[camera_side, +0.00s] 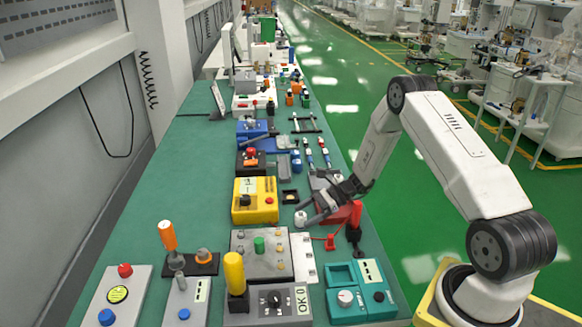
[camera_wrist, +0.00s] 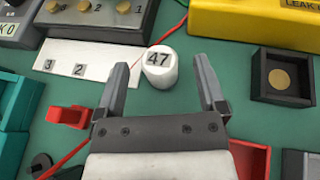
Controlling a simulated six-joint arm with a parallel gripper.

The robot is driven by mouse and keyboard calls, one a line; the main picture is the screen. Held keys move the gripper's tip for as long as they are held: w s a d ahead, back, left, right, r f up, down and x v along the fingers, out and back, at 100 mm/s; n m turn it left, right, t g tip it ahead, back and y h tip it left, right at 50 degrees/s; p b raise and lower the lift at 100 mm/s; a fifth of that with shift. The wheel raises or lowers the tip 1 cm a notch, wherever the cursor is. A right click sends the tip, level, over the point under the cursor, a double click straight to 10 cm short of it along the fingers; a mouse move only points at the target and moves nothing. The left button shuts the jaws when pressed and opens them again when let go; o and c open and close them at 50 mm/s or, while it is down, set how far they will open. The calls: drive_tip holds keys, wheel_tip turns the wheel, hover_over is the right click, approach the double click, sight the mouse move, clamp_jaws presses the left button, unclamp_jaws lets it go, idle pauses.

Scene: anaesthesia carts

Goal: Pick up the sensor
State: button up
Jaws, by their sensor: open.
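A short white cylinder (camera_wrist: 158,74) with "47" on its top stands upright on the green bench, and it looks like the sensor, though no label says so. It also shows in the side view (camera_side: 300,219), at the tip of my gripper. My gripper (camera_wrist: 162,64) is open in the wrist view, with one finger on each side of the cylinder's position. The cylinder lies between the fingertips with a gap on both sides. I cannot tell whether the fingers are at its height. In the side view my gripper (camera_side: 312,213) is low over the bench, its fingers partly hidden.
A yellow box (camera_side: 256,200) stands behind the cylinder. A black tray (camera_wrist: 283,77) with a gold disc is to the right in the wrist view. A white numbered strip (camera_wrist: 90,62) and a red clip (camera_wrist: 68,117) lie left, with a thin red wire nearby.

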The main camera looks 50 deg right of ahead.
idle(0.3)
clamp_jaws()
drive_tip(key=shift+r, duration=0.15)
drive_tip(key=shift+r, duration=0.85)
drive_tip(key=s+a+r, duration=0.3)
drive_tip(key=s+r, duration=0.8)
drive_tip(key=s, duration=0.2)
drive_tip(key=shift+s, duration=0.35)
